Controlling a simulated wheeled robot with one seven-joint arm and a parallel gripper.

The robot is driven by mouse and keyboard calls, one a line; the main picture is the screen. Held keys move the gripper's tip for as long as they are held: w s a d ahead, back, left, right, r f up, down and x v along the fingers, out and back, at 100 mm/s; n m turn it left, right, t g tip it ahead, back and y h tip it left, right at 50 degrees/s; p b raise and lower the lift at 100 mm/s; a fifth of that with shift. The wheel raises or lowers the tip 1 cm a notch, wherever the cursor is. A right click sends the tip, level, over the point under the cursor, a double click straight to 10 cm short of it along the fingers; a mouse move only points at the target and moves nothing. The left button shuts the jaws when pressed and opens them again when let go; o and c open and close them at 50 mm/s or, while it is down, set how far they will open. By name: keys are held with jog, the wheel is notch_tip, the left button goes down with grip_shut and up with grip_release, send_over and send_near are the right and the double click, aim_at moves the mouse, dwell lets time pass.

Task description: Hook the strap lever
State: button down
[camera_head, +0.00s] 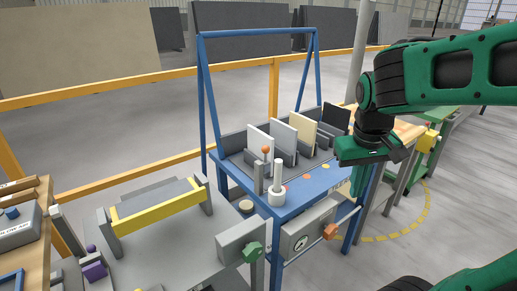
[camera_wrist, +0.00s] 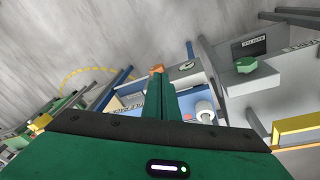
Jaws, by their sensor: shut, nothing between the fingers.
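I cannot tell for certain which part is the strap lever. An orange handle (camera_head: 330,231) sits on the front of the blue bench (camera_head: 304,194), right of a round gauge. A thin upright post with an orange ball (camera_head: 265,150) stands on the bench top. My gripper (camera_head: 364,188) hangs in the air off the bench's right side, shut and empty, above and right of the orange handle. In the wrist view my green fingers (camera_wrist: 161,88) are together, and the orange handle (camera_wrist: 157,69) shows just beyond their tips. No contact is visible.
Upright slabs (camera_head: 283,138) stand in the rack on the bench under a blue frame. A white cylinder (camera_head: 277,194) stands at the bench's near corner. A grey box with a green knob (camera_head: 252,251) stands front left of the bench. A yellow bar (camera_head: 157,206) lies left.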

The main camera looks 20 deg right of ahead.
jog(key=w+a+r+n+t, duration=0.2)
jog(key=w+a+r+n, duration=0.2)
jog(key=w+a, duration=0.6)
jog(key=w+a+r+n+t, duration=0.3)
jog(key=w+a+r, duration=0.1)
jog(key=w+a, duration=0.6)
jog(key=shift+a+n+h, duration=0.4)
jog(key=shift+a, duration=0.1)
jog(key=shift+w+f, duration=0.1)
send_near(265, 159)
jog(key=w+a+f, duration=0.2)
jog(key=shift+w+d+r, duration=0.15)
jog(key=shift+w+d, duration=0.4)
jog(key=shift+d, duration=0.2)
